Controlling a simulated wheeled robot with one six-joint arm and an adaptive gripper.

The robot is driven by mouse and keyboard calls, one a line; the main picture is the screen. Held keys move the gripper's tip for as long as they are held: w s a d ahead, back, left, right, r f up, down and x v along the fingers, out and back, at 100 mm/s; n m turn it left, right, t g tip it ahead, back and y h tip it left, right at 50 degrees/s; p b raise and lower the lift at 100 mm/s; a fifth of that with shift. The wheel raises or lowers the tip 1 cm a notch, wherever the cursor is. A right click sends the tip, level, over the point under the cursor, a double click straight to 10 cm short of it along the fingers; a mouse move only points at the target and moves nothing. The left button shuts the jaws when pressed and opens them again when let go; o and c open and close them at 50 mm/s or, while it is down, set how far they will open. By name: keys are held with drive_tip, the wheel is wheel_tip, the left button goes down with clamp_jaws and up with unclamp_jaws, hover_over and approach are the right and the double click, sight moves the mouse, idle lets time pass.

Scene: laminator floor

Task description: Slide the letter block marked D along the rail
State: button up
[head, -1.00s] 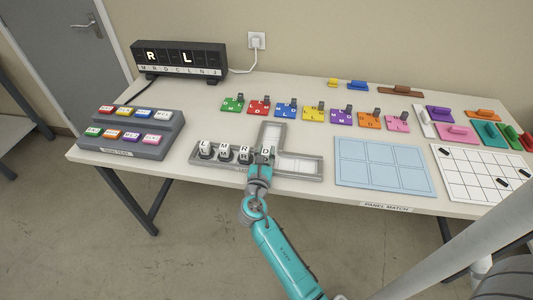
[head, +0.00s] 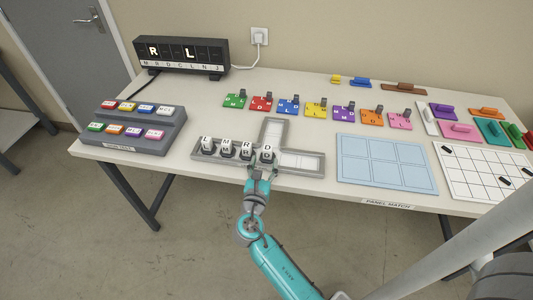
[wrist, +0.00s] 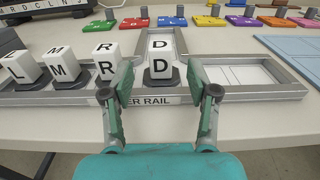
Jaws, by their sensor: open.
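The white block marked D (head: 267,151) stands upright on a dark base in the grey rail (head: 307,172), at the right end of the row of letter blocks, by the rail's branch. In the wrist view the D block (wrist: 159,60) shows beyond and between my fingers. My gripper (head: 260,180) is open at the table's front edge, just in front of the D block. In the wrist view the open fingers (wrist: 160,95) straddle the line to D, with the left finger overlapping the R block (wrist: 105,58). Contact with D is not visible.
Blocks marked L (wrist: 22,66) and M (wrist: 62,64) stand left of R in the rail. The rail's right arm (head: 300,161) and back branch (head: 273,132) are empty. A button box (head: 130,128) stands left, a blue panel grid (head: 385,163) right.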

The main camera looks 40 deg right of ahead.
drive_tip(key=v, duration=0.5)
drive_tip(key=shift+a, duration=0.1)
idle(0.4)
drive_tip(key=s+a+f+m+t+y, duration=0.1)
drive_tip(key=s+a+f+m+y, duration=0.45)
drive_tip(key=s, duration=0.45)
drive_tip(key=s+a+f+m+t+y, duration=0.1)
drive_tip(key=s+a+f+m+y, duration=0.4)
drive_tip(key=s, duration=0.5)
drive_tip(key=s+a+r+m+t+y, duration=0.1)
drive_tip(key=s+a+r+m+y, duration=0.1)
drive_tip(key=s+r+m, duration=0.4)
drive_tip(key=s+a+r+m+y, duration=0.1)
drive_tip(key=s+r+m, duration=0.6)
drive_tip(key=s+m, duration=0.2)
drive_tip(key=shift+s+a+r+t+y, duration=0.25)
drive_tip(key=shift+s+a+t+y, duration=0.1)
drive_tip(key=shift+s+t, duration=0.05)
